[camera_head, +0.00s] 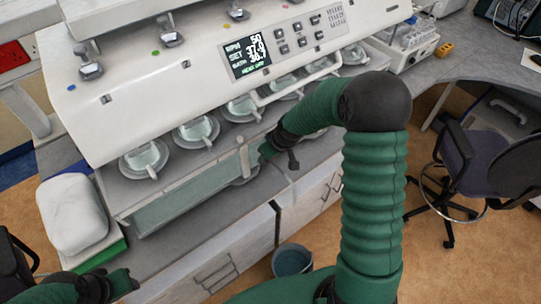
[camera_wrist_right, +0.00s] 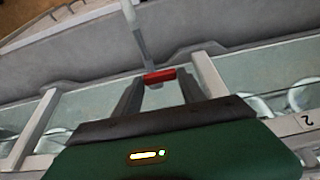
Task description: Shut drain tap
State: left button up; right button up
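The drain tap's red handle (camera_wrist_right: 160,77) shows in the right wrist view, lying crosswise between the fingertips of my right gripper (camera_wrist_right: 159,80). The fingers are spread apart, one on each side of the handle. I cannot tell whether they touch it. A pale pipe (camera_wrist_right: 137,35) runs away from the handle. In the head view my right gripper (camera_head: 291,154) is at the front lower edge of the white tester's water bath (camera_head: 185,207), and the red handle is hidden. My left gripper (camera_head: 122,284) is low at the left, away from the tap. Its fingers are not clear.
The tester (camera_head: 200,75) has a lit display and several vessels in its bath. A blue-grey bucket (camera_head: 292,261) stands on the floor below the bench. A white container (camera_head: 72,213) is at the left. An office chair (camera_head: 490,165) is at the right.

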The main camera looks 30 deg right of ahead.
jog(key=o, duration=0.4)
jog(key=shift+w+d, duration=0.1)
jog(key=b+v, duration=0.1)
jog(key=v, duration=1.5)
jog(key=shift+r, duration=0.35)
jog(key=s+a+f, duration=0.3)
jog(key=a+f, duration=0.1)
jog(key=s+a+f+g+b, duration=0.1)
jog(key=s+a+f, duration=0.3)
jog(key=s+a+f+g+b, duration=0.1)
jog(key=s+a+f, duration=0.3)
jog(key=a, duration=0.1)
jog(key=shift+s+f+m, duration=0.25)
jog(key=shift+f+m, duration=0.1)
jog(key=shift+m, duration=0.05)
